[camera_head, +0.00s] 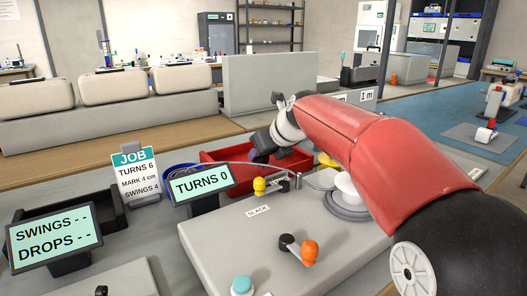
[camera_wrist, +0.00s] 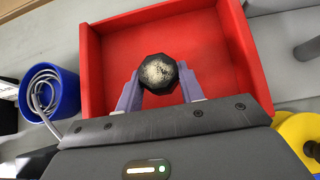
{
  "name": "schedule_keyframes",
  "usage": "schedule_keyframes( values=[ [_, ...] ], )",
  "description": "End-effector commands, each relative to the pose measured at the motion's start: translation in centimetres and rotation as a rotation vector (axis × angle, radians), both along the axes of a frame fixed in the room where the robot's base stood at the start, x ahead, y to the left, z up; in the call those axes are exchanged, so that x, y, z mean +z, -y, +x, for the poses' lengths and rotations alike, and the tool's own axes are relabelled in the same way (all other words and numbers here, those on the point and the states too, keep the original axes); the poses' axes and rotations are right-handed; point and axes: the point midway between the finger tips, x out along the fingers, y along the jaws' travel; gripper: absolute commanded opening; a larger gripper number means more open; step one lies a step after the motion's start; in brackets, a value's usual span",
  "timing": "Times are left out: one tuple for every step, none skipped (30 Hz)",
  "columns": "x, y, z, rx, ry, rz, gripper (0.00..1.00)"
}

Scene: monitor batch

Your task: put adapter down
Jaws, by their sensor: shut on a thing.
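My gripper (camera_wrist: 160,84) is shut on the adapter (camera_wrist: 158,69), a dark, many-sided piece with a speckled pale top face. In the wrist view the adapter sits between the two purple-grey fingers, over the inside of a red tray (camera_wrist: 88,62). I cannot tell whether the adapter touches the tray floor. In the head view my gripper (camera_head: 263,144) reaches down at the red tray (camera_head: 212,157) on the bench.
A blue cup (camera_wrist: 50,100) with a coiled cable stands left of the tray. A grey console (camera_head: 215,240) with a yellow knob (camera_head: 259,185), an orange-knobbed crank (camera_head: 309,250) and a teal button (camera_head: 242,286) lies in front. A "TURNS 0" display (camera_head: 202,183) and a black tray (camera_head: 70,215) are left.

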Motion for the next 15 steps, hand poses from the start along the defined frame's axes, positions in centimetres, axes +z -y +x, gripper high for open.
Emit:
schedule_keyframes(
  values=[
    [0.06,0.00,0.00,0.000,0.001,0.001,0.14],
    [0.06,0.00,0.00,0.000,0.001,0.001,0.14],
    [0.06,0.00,0.00,0.000,0.001,0.001,0.14],
    [0.04,0.00,0.01,0.000,0.000,0.000,0.14],
    [-0.03,0.00,0.00,0.000,0.000,0.000,0.14],
    [-0.16,-0.01,0.00,0.000,0.000,0.000,0.14],
    [-0.27,-0.01,0.00,-0.001,0.000,0.001,0.14],
    [-0.37,-0.01,0.00,-0.001,0.000,0.001,0.14],
    [-0.50,-0.01,-0.01,0.000,-0.001,0.001,0.14],
    [-0.59,-0.02,-0.01,0.000,-0.001,0.001,0.14],
    [-0.69,-0.01,-0.01,0.000,-0.002,0.001,0.14],
    [-0.70,-0.01,-0.01,0.000,-0.002,0.001,0.40],
    [-0.67,-0.01,-0.01,0.000,-0.002,0.001,0.44],
    [-0.66,-0.01,0.00,0.000,-0.002,0.001,0.48],
    [-0.66,-0.01,0.00,0.000,-0.002,0.001,0.54]
  ],
)
